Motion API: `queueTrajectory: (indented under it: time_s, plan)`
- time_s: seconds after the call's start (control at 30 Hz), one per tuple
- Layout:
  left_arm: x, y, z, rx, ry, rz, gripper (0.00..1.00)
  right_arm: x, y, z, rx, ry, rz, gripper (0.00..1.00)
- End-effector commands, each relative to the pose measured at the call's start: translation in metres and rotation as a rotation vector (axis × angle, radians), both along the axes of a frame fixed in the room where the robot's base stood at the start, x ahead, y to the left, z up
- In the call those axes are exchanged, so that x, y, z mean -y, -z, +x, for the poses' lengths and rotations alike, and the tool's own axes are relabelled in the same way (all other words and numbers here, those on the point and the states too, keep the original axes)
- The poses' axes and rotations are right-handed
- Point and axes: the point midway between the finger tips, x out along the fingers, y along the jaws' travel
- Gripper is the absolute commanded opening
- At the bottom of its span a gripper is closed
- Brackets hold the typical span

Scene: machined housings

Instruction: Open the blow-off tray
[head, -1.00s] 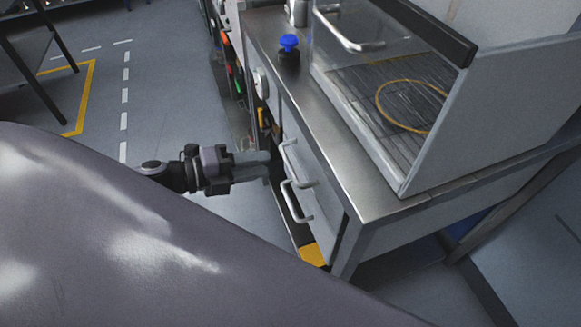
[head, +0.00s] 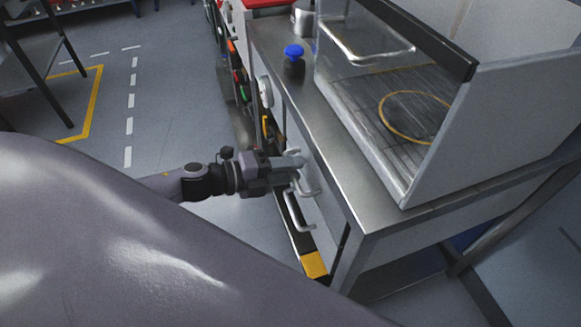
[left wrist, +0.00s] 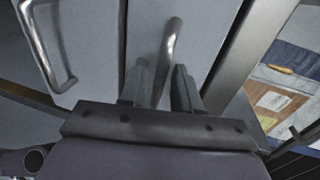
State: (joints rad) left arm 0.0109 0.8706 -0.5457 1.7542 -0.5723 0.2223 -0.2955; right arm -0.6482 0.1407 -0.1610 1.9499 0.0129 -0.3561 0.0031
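The bench front has two drawer fronts with bar handles; I cannot tell from any label which is the blow-off tray. My left gripper (head: 294,160) is at the upper handle (head: 307,184), just under the bench top. In the left wrist view the upper handle (left wrist: 173,42) runs down between my two fingers (left wrist: 161,88), which stand apart on either side of it. Contact with the bar is not clear. The lower handle (head: 297,210) is free, and it also shows in the left wrist view (left wrist: 43,48). Both drawer fronts look closed. My right gripper is not in view.
The steel bench top (head: 335,150) carries a clear-fronted enclosure (head: 500,125) with a yellow ring (head: 383,112) inside. A blue-topped knob or bottle (head: 294,57) stands near the edge. Open floor (head: 170,100) lies left of the bench.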

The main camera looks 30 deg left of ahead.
Motion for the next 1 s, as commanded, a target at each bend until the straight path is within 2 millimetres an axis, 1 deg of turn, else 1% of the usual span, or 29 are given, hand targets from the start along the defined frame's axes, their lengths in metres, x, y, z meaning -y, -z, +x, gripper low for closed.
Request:
queueTrajectory:
  time_s: [0.13,0.4,0.47,0.5,1.0]
  plan:
    - [0.0031,0.0009,0.0033,0.0,0.0,0.0,0.32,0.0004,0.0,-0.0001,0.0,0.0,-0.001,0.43]
    - [0.0034,0.0012,0.0035,-0.001,0.0,0.001,0.32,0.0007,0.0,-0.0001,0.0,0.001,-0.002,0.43]
    - [0.0034,0.0012,0.0035,-0.001,0.001,0.001,0.12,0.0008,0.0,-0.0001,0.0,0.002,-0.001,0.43]
    - [0.0035,0.0012,0.0034,-0.001,0.001,0.001,0.0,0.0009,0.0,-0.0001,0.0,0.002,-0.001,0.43]
    - [0.0033,0.0011,0.0031,-0.001,0.001,0.001,0.0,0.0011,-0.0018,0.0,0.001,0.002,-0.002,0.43]
